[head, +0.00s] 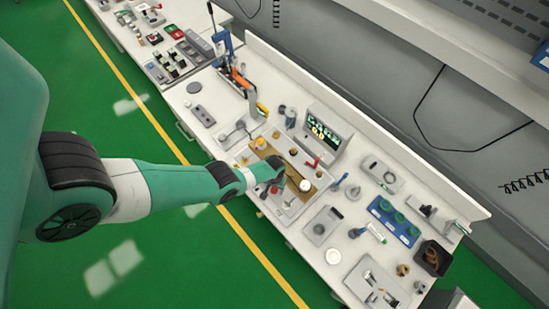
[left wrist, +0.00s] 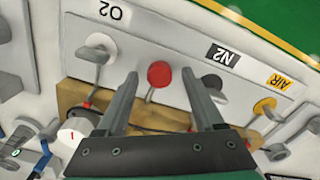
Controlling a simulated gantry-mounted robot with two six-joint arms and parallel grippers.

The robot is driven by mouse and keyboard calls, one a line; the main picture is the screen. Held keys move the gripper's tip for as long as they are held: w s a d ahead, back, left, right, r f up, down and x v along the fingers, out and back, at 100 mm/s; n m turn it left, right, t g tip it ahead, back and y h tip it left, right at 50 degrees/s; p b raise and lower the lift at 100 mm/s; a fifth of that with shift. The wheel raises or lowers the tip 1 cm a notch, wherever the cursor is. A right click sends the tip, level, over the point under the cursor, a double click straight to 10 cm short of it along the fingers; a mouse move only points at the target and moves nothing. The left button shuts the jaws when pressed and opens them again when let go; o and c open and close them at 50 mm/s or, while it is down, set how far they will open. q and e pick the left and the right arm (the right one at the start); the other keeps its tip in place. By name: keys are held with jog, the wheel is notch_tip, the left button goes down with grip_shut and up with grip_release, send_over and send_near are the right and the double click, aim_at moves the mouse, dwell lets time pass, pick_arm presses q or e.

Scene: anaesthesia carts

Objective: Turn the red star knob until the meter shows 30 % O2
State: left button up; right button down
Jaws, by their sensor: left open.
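The red knob (left wrist: 159,74) stands on a stem at the wooden-coloured block, between the O2 and N2 labels, in the left wrist view. My left gripper (left wrist: 160,78) is open, its two fingers apart on either side of the knob in the picture. I cannot tell whether they touch it, and nothing is visibly held. In the head view my left gripper (head: 275,184) is over the panel, hiding part of it. The meter (head: 322,131) stands behind it with green and yellow digits, too small to read. My right gripper is not in view.
Near the red knob are a white knob (left wrist: 99,44), a black knob (left wrist: 212,81), a yellow knob (left wrist: 264,105) and a white dial (left wrist: 75,132). A red lever (head: 313,162) stands close to the meter. Several tools and a blue tray (head: 394,221) crowd the bench.

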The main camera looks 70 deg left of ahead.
pick_arm(q)
grip_shut()
jog(key=shift+m, duration=3.1)
grip_release()
